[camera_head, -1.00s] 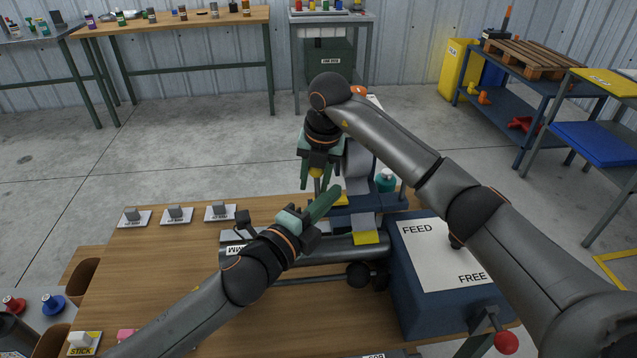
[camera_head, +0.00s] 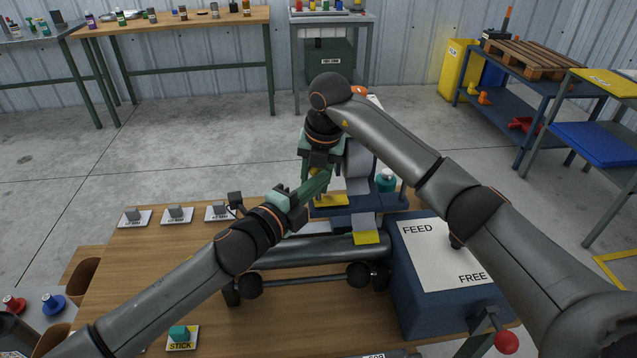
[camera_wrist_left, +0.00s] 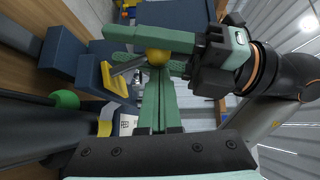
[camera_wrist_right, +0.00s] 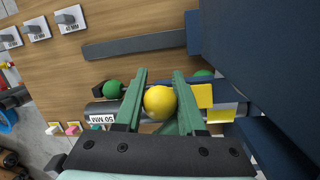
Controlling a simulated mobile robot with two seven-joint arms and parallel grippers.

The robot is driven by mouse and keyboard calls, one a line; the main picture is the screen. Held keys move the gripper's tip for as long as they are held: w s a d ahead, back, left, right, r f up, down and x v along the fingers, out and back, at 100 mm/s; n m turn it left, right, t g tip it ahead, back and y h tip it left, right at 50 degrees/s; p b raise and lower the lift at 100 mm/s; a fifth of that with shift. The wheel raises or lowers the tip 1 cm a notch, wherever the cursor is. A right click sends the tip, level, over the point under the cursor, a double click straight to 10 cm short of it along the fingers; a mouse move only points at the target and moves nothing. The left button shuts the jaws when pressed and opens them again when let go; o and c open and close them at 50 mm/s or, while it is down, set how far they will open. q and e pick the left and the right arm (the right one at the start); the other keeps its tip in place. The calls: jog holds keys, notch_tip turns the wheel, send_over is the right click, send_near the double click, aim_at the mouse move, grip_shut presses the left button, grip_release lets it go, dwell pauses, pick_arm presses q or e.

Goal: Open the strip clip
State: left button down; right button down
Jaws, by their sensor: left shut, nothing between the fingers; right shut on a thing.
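My right gripper (camera_head: 316,168) points down over the blue machine and is shut on a yellow ball knob (camera_wrist_right: 160,102), which shows between its fingers. My left gripper (camera_head: 323,180) is shut and empty. Its tips reach up beside the right gripper's fingers; in the left wrist view the closed fingers (camera_wrist_left: 158,95) end just below the yellow ball, and I cannot tell whether they touch it. A yellow tab (camera_wrist_left: 113,80) on the blue machine lies beside them; it also shows in the head view (camera_head: 330,200). I cannot tell which part is the strip clip.
A grey tube (camera_head: 325,249) lies across the wooden table (camera_head: 150,270). A blue box marked FEED and FREE (camera_head: 441,250) stands at the right, with a red-knobbed lever (camera_head: 506,342). A second yellow tab (camera_head: 367,237) hangs at the machine's front. The table's left part is fairly clear.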

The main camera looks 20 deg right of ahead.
pick_arm(q)
jog(key=shift+w+a, duration=0.25)
jog(key=shift+w, duration=0.35)
pick_arm(e)
jog(key=shift+a, duration=0.15)
pick_arm(q)
jog(key=shift+d, duration=0.1)
pick_arm(e)
jog(key=c, duration=0.7)
grip_release()
jog(key=shift+s, duration=0.15)
pick_arm(q)
jog(key=shift+w, duration=0.15)
pick_arm(e)
jog(key=shift+o, duration=0.9)
pick_arm(q)
jog(key=shift+s, duration=0.25)
